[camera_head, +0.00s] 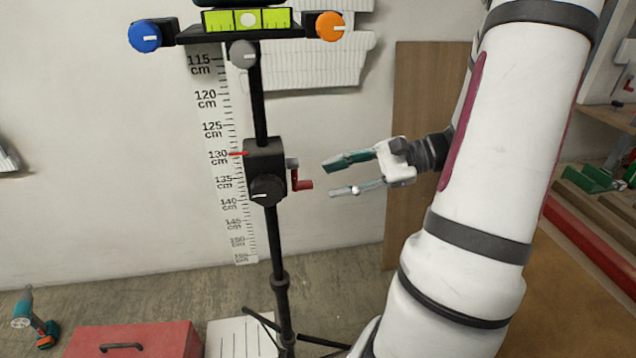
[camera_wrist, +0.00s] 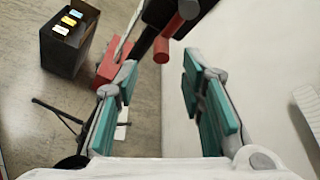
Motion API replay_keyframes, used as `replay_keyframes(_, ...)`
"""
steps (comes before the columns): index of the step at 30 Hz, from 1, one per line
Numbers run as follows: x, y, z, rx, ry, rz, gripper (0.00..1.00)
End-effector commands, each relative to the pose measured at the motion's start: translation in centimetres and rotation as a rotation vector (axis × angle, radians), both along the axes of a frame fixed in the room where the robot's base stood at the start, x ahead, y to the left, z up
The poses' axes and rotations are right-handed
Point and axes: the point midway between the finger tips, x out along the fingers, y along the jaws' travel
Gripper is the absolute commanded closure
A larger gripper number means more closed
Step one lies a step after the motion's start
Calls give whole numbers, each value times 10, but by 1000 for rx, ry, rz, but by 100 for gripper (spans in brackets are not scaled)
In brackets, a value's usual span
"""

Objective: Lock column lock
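A black column (camera_head: 276,240) of a tripod stand rises in front of the wall. A black block (camera_head: 264,155) sits around it and carries a round black knob with a white line (camera_head: 267,190), seemingly the column lock. A small crank with a red handle (camera_head: 303,184) sticks out on the block's right. My gripper (camera_head: 329,178) is open and empty, right of the crank and apart from it. In the wrist view the red handle (camera_wrist: 161,50) shows beyond and between the open fingers. The black knob cannot be made out clearly there.
A blue knob (camera_head: 145,36), an orange knob (camera_head: 330,26), a grey knob (camera_head: 243,54) and a yellow-green level (camera_head: 248,19) are at the stand's top. A printed height scale (camera_head: 208,96) is on the wall behind. A red toolbox (camera_head: 135,340) lies on the floor.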

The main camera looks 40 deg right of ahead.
Motion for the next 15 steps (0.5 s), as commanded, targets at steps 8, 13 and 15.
replay_keyframes(8, -32, -31, 14, -1, 1, -1, 64)
replay_keyframes(13, -39, -37, 18, 1, 1, 1, 64)
replay_keyframes(15, -40, -37, 18, 1, 1, 1, 64)
